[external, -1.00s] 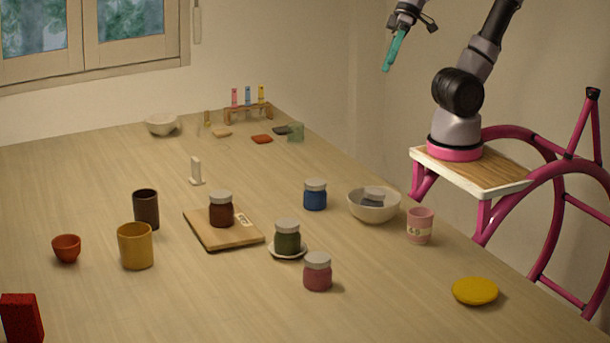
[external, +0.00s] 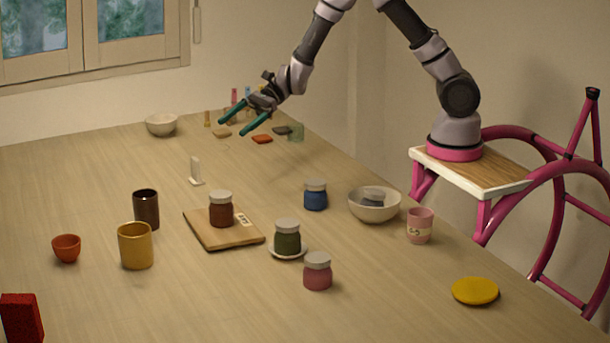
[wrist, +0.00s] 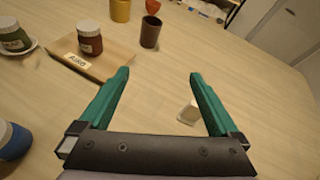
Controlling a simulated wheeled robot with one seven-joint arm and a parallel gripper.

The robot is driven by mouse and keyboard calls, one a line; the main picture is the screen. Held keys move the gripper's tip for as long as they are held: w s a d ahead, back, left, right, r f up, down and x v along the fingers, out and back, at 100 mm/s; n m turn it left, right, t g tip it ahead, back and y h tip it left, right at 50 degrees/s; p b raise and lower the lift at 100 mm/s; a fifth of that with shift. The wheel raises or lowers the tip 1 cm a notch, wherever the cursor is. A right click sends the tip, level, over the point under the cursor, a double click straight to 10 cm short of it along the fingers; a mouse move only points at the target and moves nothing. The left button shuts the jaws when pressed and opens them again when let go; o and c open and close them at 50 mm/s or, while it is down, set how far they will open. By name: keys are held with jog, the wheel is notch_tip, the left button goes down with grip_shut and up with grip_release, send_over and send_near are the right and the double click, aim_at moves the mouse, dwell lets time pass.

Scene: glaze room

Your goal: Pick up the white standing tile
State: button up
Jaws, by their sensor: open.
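The white standing tile (external: 196,168) is a small upright piece on a low foot, on the table's far left half. In the wrist view the white tile (wrist: 188,112) shows between my fingers, close to the right one. My gripper (external: 232,128) is open and empty above the far part of the table, up and to the right of the tile in the external view. Its two teal fingers (wrist: 159,74) are spread in the wrist view.
A board (external: 238,243) with a brown jar (external: 221,212) and a dark cup (external: 146,210) stand nearer the camera than the tile. A white bowl (external: 161,125) and a rack of coloured tubes (external: 234,97) are at the back. Bare table surrounds the tile.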

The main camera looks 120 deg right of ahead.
aim_at(195, 159)
jog(key=w+d+f+m+h, duration=0.1)
jog(key=d+f, duration=0.2)
jog(key=w+d+f+m+h, duration=0.1)
jog(key=w+d+f+m, duration=0.1)
jog(key=d+f, duration=0.1)
jog(key=w+d+f+m+h, duration=0.1)
jog(key=d+f+m, duration=0.1)
jog(key=f, duration=0.3)
jog(key=shift+w+d+t+h, duration=0.15)
jog(key=shift+d+t+h, duration=0.2)
jog(key=shift+d, duration=0.5)
jog(key=shift+x, duration=3)
jog(key=shift+d, duration=0.15)
grip_shut()
